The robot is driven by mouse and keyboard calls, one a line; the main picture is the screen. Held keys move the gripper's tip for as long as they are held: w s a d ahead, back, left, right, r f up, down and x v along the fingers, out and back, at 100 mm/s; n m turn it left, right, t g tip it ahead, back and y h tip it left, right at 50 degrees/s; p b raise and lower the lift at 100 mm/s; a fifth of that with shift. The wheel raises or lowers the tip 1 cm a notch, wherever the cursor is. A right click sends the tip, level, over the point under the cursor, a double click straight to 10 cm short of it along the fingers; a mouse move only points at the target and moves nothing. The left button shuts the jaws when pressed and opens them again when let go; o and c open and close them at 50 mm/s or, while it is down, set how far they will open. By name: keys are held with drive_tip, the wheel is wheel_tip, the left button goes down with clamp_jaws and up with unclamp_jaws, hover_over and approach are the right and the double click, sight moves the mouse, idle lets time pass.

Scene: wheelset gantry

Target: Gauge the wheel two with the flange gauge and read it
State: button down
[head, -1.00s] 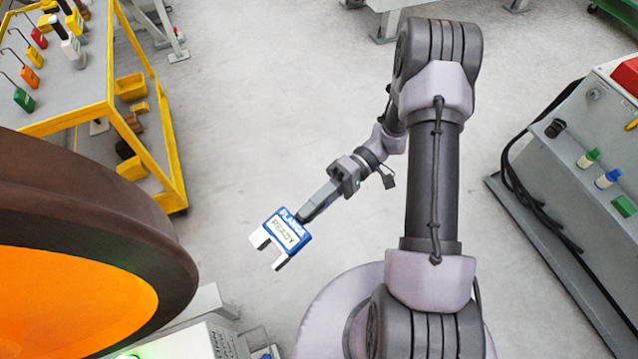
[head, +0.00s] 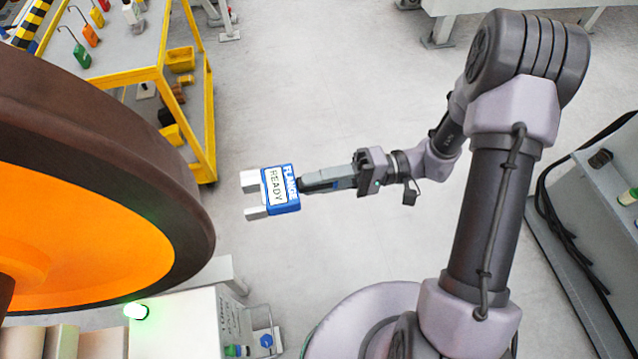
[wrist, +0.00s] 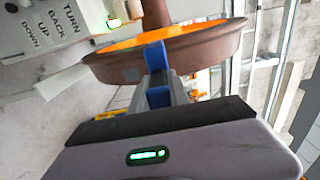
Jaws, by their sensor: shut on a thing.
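The flange gauge (head: 281,190) is a blue block with a white label reading "FLANGE" and "READY" and two pale prongs. My gripper (head: 304,186) is shut on its blue end and holds it in the air. The prongs point left toward a large wheel (head: 190,215) with an orange face and dark brown rim, with a clear gap between them. In the wrist view the gauge (wrist: 156,72) shows blue in front of the wheel (wrist: 215,42). I cannot tell which number this wheel bears.
A yellow trolley (head: 205,110) with several coloured tagged tools stands at the upper left. A pale control box (head: 175,325) with a lit green lamp (head: 136,311) sits below the wheel. A grey cabinet (head: 590,235) with black cables stands at the right. The floor between is clear.

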sight(267, 193)
drive_tip(key=shift+b+x, duration=0.35)
drive_tip(key=shift+x, duration=2.35)
drive_tip(key=shift+s+b, duration=0.1)
drive_tip(key=shift+b, duration=0.35)
drive_tip(key=shift+b+x, duration=0.5)
drive_tip(key=shift+x, duration=1.8)
drive_tip(key=shift+d, duration=0.2)
drive_tip(key=shift+b+v, duration=0.4)
drive_tip(key=shift+v, duration=3.95)
